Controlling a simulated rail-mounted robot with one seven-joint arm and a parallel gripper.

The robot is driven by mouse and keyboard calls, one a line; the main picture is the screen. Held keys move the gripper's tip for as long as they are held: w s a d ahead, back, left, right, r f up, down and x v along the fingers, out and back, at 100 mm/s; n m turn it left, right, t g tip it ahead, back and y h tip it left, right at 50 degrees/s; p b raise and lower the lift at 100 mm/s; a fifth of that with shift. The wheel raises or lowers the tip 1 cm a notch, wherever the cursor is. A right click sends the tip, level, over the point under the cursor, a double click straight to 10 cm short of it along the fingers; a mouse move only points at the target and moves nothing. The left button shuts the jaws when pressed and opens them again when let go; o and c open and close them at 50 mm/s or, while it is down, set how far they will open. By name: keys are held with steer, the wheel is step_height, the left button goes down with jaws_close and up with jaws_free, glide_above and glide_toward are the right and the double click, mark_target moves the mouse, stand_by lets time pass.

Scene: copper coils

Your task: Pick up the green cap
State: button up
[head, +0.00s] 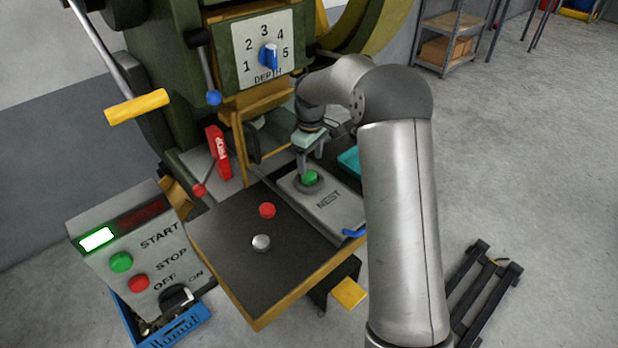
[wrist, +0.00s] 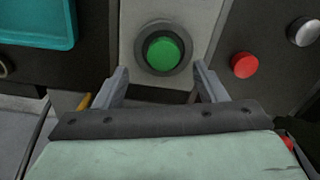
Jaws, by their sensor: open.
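The green cap (head: 310,177) sits in the round dark ring of the grey plate marked NEST (head: 335,208). In the wrist view the green cap (wrist: 167,52) is seen from above inside its ring, just beyond the fingertips. My gripper (head: 308,162) is close above the cap in the head view. In the wrist view my gripper (wrist: 160,80) is open and empty, one finger toward each side of the ring. I cannot tell the exact height gap between fingertips and cap.
A red cap (head: 267,210) and a silver cap (head: 261,242) lie on the dark table (head: 225,240). A teal tray (wrist: 40,22) is on the other side of the nest plate. A red PROP block (head: 217,153) and the green press (head: 170,50) stand behind. A control box (head: 135,250) is at left.

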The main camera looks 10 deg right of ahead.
mark_target(309, 175)
steer(key=f, duration=0.5)
steer(key=shift+s+a, duration=0.1)
steer(key=shift+a, duration=0.1)
steer(key=c, duration=1.1)
steer(key=shift+o, duration=0.2)
steer(key=shift+r, duration=0.15)
